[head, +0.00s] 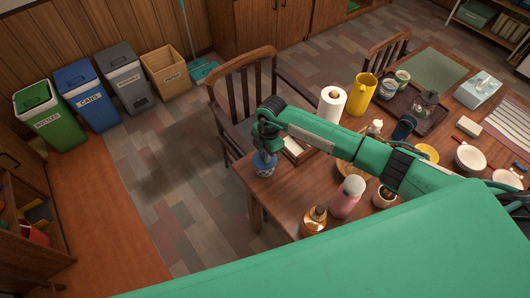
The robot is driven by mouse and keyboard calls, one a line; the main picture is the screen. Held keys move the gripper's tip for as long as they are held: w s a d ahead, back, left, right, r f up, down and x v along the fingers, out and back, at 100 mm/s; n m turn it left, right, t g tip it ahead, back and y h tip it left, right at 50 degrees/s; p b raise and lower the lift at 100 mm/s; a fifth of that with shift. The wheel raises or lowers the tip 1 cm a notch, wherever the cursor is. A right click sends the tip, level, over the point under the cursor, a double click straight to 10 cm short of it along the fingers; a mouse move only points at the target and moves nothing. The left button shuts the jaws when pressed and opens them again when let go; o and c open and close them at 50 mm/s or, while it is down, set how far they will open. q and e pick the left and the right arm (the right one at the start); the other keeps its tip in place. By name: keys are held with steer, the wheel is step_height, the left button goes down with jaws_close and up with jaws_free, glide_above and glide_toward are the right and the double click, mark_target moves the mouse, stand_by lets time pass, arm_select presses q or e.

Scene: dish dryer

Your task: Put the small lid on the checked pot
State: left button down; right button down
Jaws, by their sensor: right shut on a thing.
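The checked pot (264,171), small with a blue-and-white pattern, is at the left end of the wooden table, close to the edge. The small lid (264,157), a blue domed piece, shows right at the top of the pot. My right gripper (266,149) points down over the pot and is shut on the lid. The lid's top is partly hidden by the gripper, and I cannot tell whether the lid touches the rim. My left gripper is not in view.
On the table (286,205) stand a paper roll (331,104), a yellow jug (361,94), a pink bottle (347,196) and an amber bottle (314,220). A chair (243,88) stands close behind the pot. My right arm crosses above the table.

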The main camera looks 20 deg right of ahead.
stand_by(0.4)
steer(key=c, duration=0.7)
jaws_free()
steer(key=shift+c, duration=0.2)
steer(key=shift+r+p, duration=2.95)
steer(key=shift+r, duration=0.55)
jaws_close()
steer(key=shift+f, duration=0.15)
